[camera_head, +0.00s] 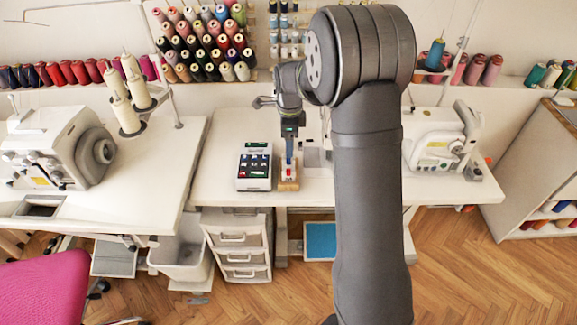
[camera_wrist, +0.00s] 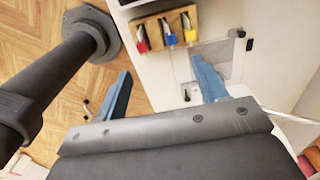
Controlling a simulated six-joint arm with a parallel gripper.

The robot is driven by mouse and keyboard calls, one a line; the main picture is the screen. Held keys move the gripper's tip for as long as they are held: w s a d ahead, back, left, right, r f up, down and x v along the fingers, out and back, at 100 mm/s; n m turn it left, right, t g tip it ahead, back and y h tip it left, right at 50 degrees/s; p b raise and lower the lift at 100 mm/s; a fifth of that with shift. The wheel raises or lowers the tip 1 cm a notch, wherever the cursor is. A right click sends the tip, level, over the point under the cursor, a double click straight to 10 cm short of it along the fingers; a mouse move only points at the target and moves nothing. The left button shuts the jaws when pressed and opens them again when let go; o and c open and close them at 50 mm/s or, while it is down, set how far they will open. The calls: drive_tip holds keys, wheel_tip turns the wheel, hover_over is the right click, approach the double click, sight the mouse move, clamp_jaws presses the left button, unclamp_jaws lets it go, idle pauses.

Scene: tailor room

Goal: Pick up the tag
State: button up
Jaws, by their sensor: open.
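My gripper (camera_wrist: 161,70) shows two blue fingers spread wide apart, with nothing between them in the wrist view. In the head view my gripper (camera_head: 289,158) points down over a small wooden holder (camera_head: 288,186) at the table's front edge. The holder also shows at the top of the wrist view (camera_wrist: 158,25), beyond the fingertips and apart from them. It carries a red piece (camera_wrist: 141,45), a blue piece (camera_wrist: 170,38) and a yellow piece (camera_wrist: 190,35), each with a pale part. I cannot tell for sure which thing is the tag.
A pale case (camera_head: 254,184) with a dark compartmented top lies left of the holder. A clear plate (camera_wrist: 222,58) lies beside the holder. A white sewing machine (camera_head: 438,138) stands to the right, another (camera_head: 60,145) on the left table (camera_head: 160,165). Thread spools line the back.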

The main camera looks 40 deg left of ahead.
drive_tip(key=r+n, duration=0.2)
drive_tip(key=n, duration=0.3)
wheel_tip(320, 180, up, 4)
drive_tip(key=r+n, duration=0.1)
drive_tip(key=n, duration=1.2)
hover_over(288, 161)
drive_tip(key=f, duration=1.2)
drive_tip(key=shift+w+a+f, duration=0.15)
drive_tip(key=shift+a+f, duration=0.1)
drive_tip(key=shift+d+f, duration=0.15)
drive_tip(key=shift+f, duration=2.45)
drive_tip(key=c, duration=1)
drive_tip(key=shift+c, duration=0.2)
